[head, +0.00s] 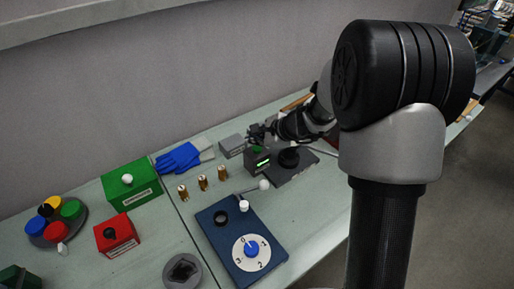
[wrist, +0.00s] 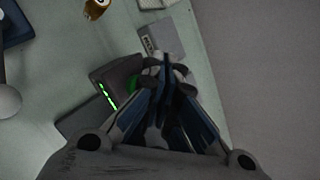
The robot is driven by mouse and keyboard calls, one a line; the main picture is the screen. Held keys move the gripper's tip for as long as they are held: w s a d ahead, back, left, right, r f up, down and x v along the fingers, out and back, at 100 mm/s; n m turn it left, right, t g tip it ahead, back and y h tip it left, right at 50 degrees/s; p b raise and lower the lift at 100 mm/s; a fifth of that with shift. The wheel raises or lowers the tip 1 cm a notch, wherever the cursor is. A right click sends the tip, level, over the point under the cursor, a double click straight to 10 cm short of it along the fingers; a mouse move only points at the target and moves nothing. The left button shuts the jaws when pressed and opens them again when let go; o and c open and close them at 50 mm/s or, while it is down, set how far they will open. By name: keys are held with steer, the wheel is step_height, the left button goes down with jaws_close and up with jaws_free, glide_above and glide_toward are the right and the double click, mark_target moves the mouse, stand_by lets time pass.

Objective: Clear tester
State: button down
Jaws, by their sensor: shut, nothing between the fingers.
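The tester is likely the dark device (head: 290,172) at the back right, with an upright box, a lit green display (head: 263,162) and a round black part (head: 289,158) on its base. In the wrist view its box (wrist: 122,72) and green display (wrist: 107,97) are left of the fingers. A green patch shows beside the fingers, mostly hidden. My gripper (head: 257,135) is shut and empty, at the top of the box; it fills the middle of the wrist view (wrist: 166,66). I cannot tell whether it touches the box. No tube is visible in the tester, though my arm hides part of it.
Three brass tubes (head: 202,183) stand left of the tester. A blue panel (head: 232,238) with a dial and a white-knobbed lever is in front. Blue gloves (head: 180,158), a grey box (head: 232,146), a green box (head: 132,186) and a red box (head: 116,236) lie further left.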

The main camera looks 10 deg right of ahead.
mark_target(256, 150)
steer(key=shift+f, duration=0.1)
stand_by(0.7)
steer(key=shift+f+b, duration=0.4)
steer(key=shift+b, duration=0.2)
steer(key=shift+f+b, duration=0.45)
steer(key=shift+f, duration=0.15)
stand_by(0.6)
steer(key=shift+r, duration=0.1)
steer(key=shift+r+p, duration=0.8)
steer(key=shift+r, duration=0.15)
steer(key=shift+r+p, duration=1.95)
steer(key=shift+r, duration=0.55)
